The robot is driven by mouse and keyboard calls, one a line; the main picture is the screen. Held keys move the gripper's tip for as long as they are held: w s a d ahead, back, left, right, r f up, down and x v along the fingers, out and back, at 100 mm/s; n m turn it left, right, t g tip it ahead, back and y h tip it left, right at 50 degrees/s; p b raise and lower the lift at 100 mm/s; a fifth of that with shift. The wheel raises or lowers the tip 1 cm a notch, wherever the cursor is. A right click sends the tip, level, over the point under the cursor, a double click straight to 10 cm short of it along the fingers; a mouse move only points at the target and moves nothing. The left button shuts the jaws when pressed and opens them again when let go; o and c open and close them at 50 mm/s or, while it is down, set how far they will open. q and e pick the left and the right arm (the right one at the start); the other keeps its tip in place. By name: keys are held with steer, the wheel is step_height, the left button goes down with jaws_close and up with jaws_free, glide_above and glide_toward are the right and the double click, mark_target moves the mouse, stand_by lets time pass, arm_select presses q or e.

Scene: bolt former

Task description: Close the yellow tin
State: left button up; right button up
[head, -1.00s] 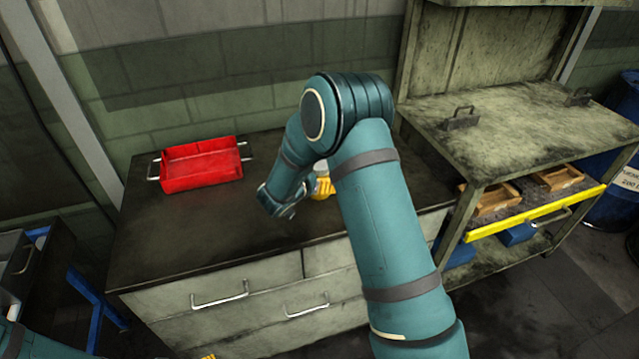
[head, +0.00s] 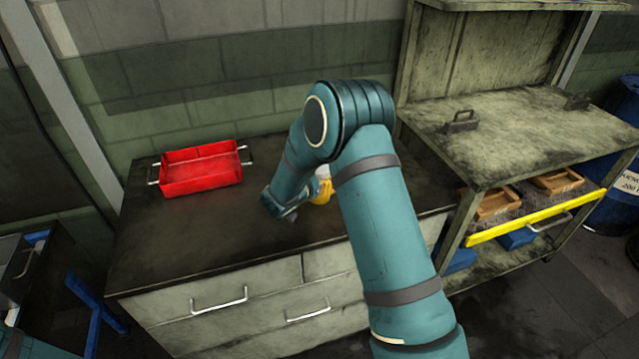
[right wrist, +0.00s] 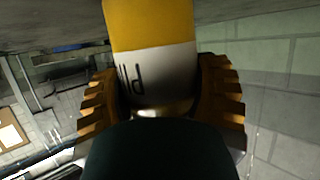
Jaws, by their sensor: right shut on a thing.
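The yellow tin (right wrist: 150,25), with a white band bearing dark letters, fills the upper middle of the right wrist view. My right gripper (right wrist: 160,80) is shut on it, with one ridged orange finger on each side of the white band. In the head view the right gripper (head: 322,192) is low over the dark bench top, and my right arm hides much of it. I cannot make out a lid or whether the tin is open. My left gripper is not in view.
A red tray (head: 200,170) with metal handles stands at the back left of the bench (head: 190,240). The bench top between tray and gripper is clear. A metal workbench (head: 525,125) with a yellow-fronted drawer (head: 535,217) stands to the right.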

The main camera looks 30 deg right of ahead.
step_height(320, 180, up, 10)
steer(key=p, duration=0.2)
steer(key=shift+p, duration=0.3)
steer(key=o, duration=0.3)
steer(key=c, duration=0.3)
